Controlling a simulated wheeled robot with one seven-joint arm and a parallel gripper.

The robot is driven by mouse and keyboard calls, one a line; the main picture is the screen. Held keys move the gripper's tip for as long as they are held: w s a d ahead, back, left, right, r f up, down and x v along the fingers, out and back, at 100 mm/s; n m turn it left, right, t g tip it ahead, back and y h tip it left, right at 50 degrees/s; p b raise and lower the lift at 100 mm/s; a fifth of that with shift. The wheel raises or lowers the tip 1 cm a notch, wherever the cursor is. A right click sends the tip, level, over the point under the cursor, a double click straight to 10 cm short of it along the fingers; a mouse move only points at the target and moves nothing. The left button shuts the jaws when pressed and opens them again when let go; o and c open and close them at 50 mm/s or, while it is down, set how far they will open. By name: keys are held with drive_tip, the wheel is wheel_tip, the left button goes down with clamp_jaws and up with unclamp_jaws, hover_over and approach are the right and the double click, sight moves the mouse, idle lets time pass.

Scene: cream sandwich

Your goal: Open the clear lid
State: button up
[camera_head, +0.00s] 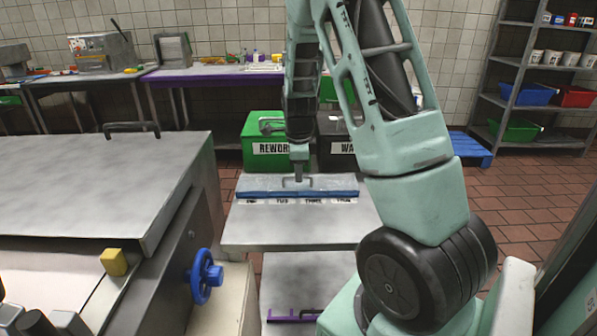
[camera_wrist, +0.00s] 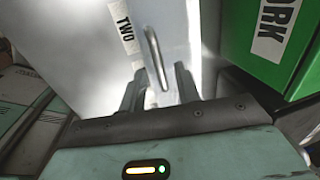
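The clear lid (camera_head: 258,183) lies flat over a low, wide container on the steel table, with a blue strip (camera_head: 262,194) along its front edge. Labels below it include ONE, TWO and THREE. A small metal bar handle (camera_wrist: 154,55) sits on the lid. My gripper (camera_head: 299,180) points down at the handle from above. In the wrist view my gripper (camera_wrist: 160,88) has its two dark fingers apart, with the handle's near end between them. I cannot tell whether either finger touches the handle.
A green REWORK bin (camera_head: 232,157) and a dark bin (camera_head: 335,162) stand just behind the table (camera_head: 250,232). A large steel machine (camera_head: 90,185) with a blue handwheel (camera_head: 207,276) is at left. Shelves (camera_head: 510,90) stand at right.

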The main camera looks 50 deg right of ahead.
drive_tip(key=shift+f, duration=0.25)
clamp_jaws()
drive_tip(key=shift+r, duration=0.15)
